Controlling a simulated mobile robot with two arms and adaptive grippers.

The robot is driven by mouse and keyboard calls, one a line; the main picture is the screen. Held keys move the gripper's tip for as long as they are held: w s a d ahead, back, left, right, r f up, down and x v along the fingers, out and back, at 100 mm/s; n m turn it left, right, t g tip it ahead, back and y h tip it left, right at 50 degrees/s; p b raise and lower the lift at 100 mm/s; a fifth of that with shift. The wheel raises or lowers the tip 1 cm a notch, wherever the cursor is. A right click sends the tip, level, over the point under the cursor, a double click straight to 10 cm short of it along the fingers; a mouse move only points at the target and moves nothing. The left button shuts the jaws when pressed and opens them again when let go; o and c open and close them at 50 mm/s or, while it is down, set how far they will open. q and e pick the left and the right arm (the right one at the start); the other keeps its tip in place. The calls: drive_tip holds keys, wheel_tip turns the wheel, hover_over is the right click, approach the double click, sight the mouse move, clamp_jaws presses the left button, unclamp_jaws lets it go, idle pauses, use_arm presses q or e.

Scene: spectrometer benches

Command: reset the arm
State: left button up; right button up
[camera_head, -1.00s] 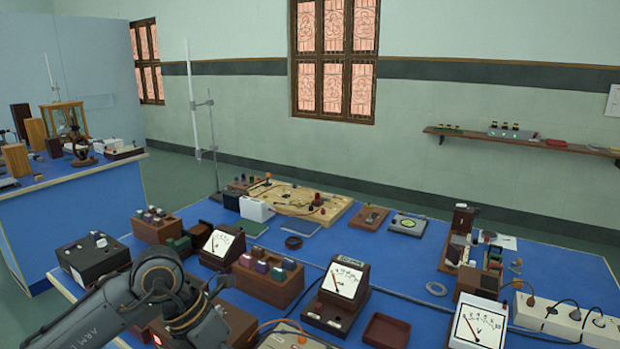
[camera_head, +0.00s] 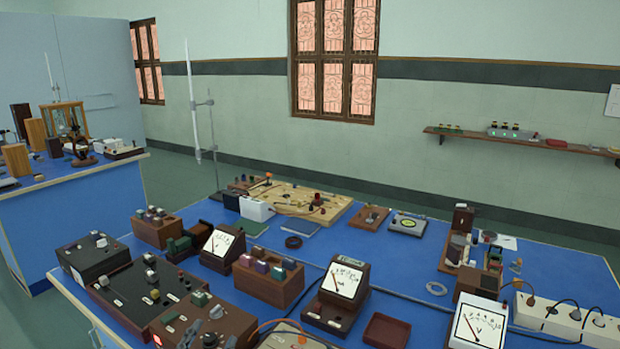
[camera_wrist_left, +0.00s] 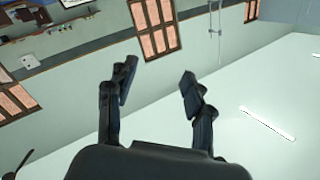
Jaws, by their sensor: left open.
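My left gripper (camera_wrist_left: 157,76) shows in the left wrist view, its two dark fingers spread apart with nothing between them. It is open and empty, with the pale green wall and a barred window behind it. In the head view neither arm shows now. My right gripper is in no view.
The blue bench (camera_head: 408,283) is crowded with dial meters (camera_head: 346,280), dark control boxes (camera_head: 203,323), a wooden block box (camera_head: 268,281) and a small brown tray (camera_head: 387,330). Cables cross it. A second bench (camera_head: 80,201) stands at the left, and a shelf (camera_head: 520,140) hangs on the wall.

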use_arm(q)
drive_tip(key=s+a+f+n+g+y, duration=0.1)
drive_tip(key=s+a+f+n+g, duration=0.1)
drive_tip(key=s+f+g, duration=0.4)
drive_tip(key=s+a+f+n+g+y, duration=0.15)
drive_tip(key=s+f, duration=0.25)
drive_tip(key=f, duration=0.5)
drive_tip(key=s+f+n+g+h, duration=0.1)
drive_tip(key=s+f+g, duration=0.25)
drive_tip(key=s, duration=0.35)
drive_tip(key=s+f+g+h, duration=0.1)
drive_tip(key=s+f+g, duration=0.25)
drive_tip(key=s, duration=0.45)
wheel_tip(320, 180, down, 26)
drive_tip(key=f+g, duration=0.1)
drive_tip(key=s+a+f+g, duration=0.1)
drive_tip(key=s+a+f, duration=0.1)
drive_tip(key=s+f, duration=1.3)
drive_tip(key=s, duration=0.2)
drive_tip(key=shift+s+a+f+y, duration=0.3)
drive_tip(key=shift+a+y, duration=0.05)
drive_tip(key=shift+a, duration=0.05)
